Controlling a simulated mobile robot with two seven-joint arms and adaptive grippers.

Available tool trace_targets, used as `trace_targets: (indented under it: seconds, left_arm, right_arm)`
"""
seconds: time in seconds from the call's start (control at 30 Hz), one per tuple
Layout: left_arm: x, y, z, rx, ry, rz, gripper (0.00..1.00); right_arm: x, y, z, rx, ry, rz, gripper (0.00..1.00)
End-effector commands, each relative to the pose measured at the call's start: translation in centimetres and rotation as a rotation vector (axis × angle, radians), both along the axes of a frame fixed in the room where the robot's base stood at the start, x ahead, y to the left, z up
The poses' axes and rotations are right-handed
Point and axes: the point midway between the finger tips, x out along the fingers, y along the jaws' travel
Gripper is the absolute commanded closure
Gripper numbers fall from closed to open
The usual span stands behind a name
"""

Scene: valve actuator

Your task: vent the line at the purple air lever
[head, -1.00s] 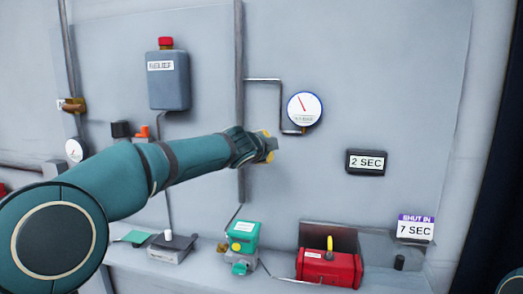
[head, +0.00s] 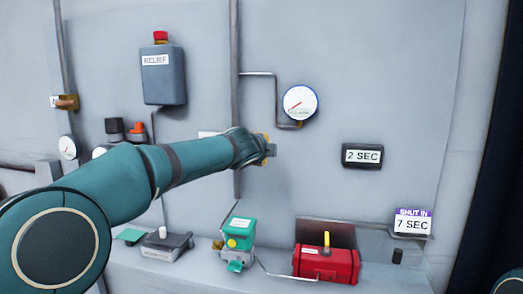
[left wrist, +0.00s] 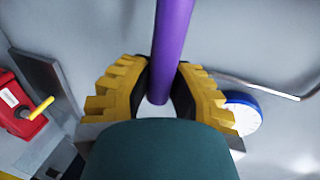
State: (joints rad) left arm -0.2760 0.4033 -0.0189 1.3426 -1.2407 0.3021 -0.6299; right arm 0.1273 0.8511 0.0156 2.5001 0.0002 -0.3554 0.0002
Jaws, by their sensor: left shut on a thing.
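The purple air lever (left wrist: 172,40) shows in the left wrist view as a smooth bar running down between the yellow-ridged fingers. My left gripper (left wrist: 160,85) is shut on the lever near its lower end. In the head view my left gripper (head: 267,149) is at the wall panel, below and left of the round gauge (head: 300,103); my arm hides the lever there. The gauge needle points to the lower left. My right gripper is out of view.
A 2 SEC display (head: 362,155) and a SHUT IN 7 SEC sign (head: 412,222) are on the right. A red actuator (head: 327,265) with a yellow handle and a green-and-white valve unit (head: 240,237) stand on the ledge below. A grey RELIEF box (head: 163,80) hangs at upper left.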

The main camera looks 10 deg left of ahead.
Motion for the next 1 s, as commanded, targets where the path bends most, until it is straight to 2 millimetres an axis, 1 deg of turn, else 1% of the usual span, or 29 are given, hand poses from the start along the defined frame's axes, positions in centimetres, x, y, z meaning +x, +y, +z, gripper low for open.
trace_targets:
  seconds: [0.03, 0.07, 0.1, 0.13, 0.43, 0.57, 0.67, 1.0]
  left_arm:
    - [0.0, 0.0, -0.4, 0.003, 0.007, 0.001, 0.76]
    - [0.0, 0.0, -0.4, 0.003, 0.007, 0.001, 0.66]
    - [0.0, 0.0, -0.4, 0.003, 0.007, 0.001, 0.51]
    - [0.0, 0.0, -0.4, 0.002, 0.007, 0.002, 0.48]
    - [-0.1, 0.0, -0.1, 0.0, 0.003, 0.0, 0.48]
    - [-0.9, 0.0, 0.2, 0.001, 0.001, -0.001, 0.48]
    - [-2.3, 0.1, 0.6, 0.0, 0.001, -0.001, 0.48]
    - [-8.7, 0.5, 2.2, 0.0, 0.002, 0.0, 0.48]
  right_arm:
    - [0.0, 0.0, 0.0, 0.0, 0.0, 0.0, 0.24]
    - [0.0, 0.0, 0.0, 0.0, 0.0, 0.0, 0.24]
    - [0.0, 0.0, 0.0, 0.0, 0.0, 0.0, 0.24]
    - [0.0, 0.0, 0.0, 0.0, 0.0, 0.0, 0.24]
    - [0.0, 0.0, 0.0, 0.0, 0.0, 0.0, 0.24]
    - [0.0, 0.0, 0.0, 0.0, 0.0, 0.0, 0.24]
    - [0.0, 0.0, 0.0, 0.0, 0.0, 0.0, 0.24]
    - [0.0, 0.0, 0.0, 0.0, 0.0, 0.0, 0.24]
